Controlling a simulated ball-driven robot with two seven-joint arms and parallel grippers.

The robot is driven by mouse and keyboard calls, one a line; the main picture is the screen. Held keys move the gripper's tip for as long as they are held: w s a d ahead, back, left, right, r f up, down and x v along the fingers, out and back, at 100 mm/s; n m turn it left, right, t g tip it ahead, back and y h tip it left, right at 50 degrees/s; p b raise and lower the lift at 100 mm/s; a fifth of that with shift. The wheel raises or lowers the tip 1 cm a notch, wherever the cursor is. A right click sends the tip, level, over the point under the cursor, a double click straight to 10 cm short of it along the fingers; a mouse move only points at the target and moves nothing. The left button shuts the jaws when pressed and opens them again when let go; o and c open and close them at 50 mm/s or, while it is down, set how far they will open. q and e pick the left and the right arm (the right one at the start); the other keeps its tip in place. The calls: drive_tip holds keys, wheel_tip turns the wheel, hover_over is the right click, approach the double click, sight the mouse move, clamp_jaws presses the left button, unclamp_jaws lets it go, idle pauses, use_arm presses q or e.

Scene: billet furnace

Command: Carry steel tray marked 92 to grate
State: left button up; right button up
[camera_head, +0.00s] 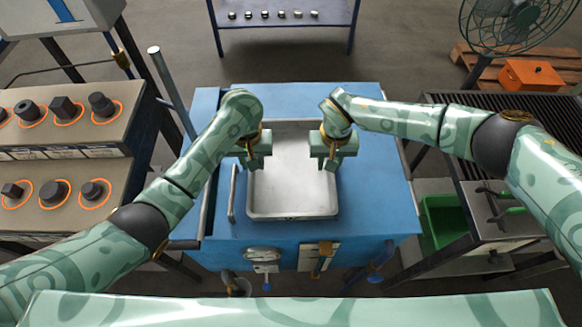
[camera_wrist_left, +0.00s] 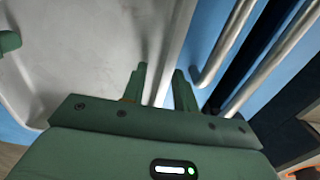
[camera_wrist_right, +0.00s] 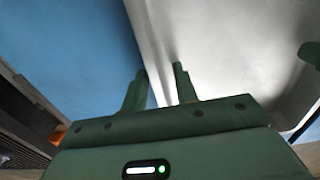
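A shallow grey steel tray (camera_head: 292,190) lies on the blue top of a furnace-like cabinet (camera_head: 380,200). No number 92 can be read on it. My left gripper (camera_head: 254,163) points down at the tray's left rim. In the left wrist view its two fingers (camera_wrist_left: 161,88) stand on either side of the rim, with a gap between them. My right gripper (camera_head: 332,160) is at the right rim in the same way. In the right wrist view its fingers (camera_wrist_right: 160,88) straddle the rim, also apart. The tray's inside looks empty.
The dark slatted grate (camera_head: 465,107) is on the stand at right, above a green bin (camera_head: 443,222). A sloped console with knobs (camera_head: 65,150) stands at left. An orange box (camera_head: 531,76) and a fan (camera_head: 513,20) are at back right. A blue table (camera_head: 285,14) stands behind.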

use_arm(q)
clamp_jaws()
use_arm(e)
clamp_jaws()
idle(1.1)
